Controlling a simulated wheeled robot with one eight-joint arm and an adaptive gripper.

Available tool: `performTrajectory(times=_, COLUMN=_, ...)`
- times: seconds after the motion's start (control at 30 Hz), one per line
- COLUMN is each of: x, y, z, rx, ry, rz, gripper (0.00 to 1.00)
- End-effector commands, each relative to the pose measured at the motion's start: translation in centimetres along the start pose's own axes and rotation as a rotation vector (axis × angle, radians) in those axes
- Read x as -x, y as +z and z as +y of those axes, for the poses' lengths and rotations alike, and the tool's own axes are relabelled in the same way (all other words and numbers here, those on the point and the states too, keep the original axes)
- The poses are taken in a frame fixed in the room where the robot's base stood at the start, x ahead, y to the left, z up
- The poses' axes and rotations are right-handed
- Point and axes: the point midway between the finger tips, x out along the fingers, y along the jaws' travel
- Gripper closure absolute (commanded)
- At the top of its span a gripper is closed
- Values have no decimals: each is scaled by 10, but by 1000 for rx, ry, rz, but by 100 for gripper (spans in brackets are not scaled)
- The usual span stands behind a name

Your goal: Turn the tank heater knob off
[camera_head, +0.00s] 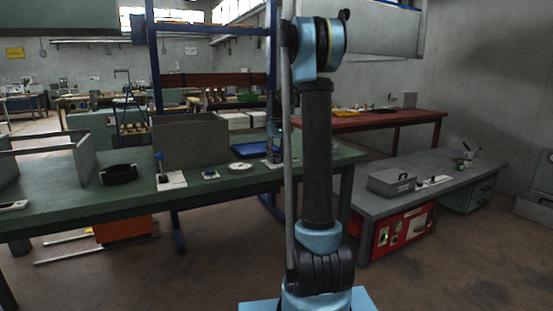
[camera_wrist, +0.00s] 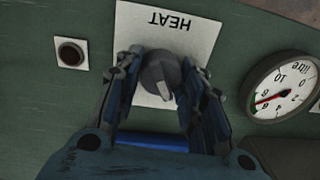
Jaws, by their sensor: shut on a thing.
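The heater knob (camera_wrist: 155,74) is a dark grey dial on a white plate (camera_wrist: 198,25) marked "HEAT", which reads upside down in the wrist view. A pale pointer mark on the knob faces the bottom of the picture, slightly right. My gripper (camera_wrist: 160,72) has one finger on each side of the knob and is shut on it. In the head view my gripper (camera_head: 274,148) points down at the green bench (camera_head: 75,206), partly hidden behind my arm. The knob cannot be made out there.
A round litre gauge (camera_wrist: 284,88) with a red needle sits right of the knob in the wrist view. A small dark round indicator (camera_wrist: 71,53) is at left. In the head view, a blue lever (camera_head: 160,163) and a black ring-shaped item (camera_head: 118,174) stand further left on the bench.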

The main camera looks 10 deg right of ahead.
Motion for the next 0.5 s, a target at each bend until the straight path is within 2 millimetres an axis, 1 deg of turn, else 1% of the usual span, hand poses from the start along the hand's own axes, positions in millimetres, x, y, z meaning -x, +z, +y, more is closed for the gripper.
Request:
performTrajectory(times=0.2, x=0, y=-2, z=0, rx=145, ry=1, rz=-3, gripper=87)
performTrajectory(times=0.5, x=0, y=-2, z=1, rx=254, ry=2, rz=-8, gripper=87)
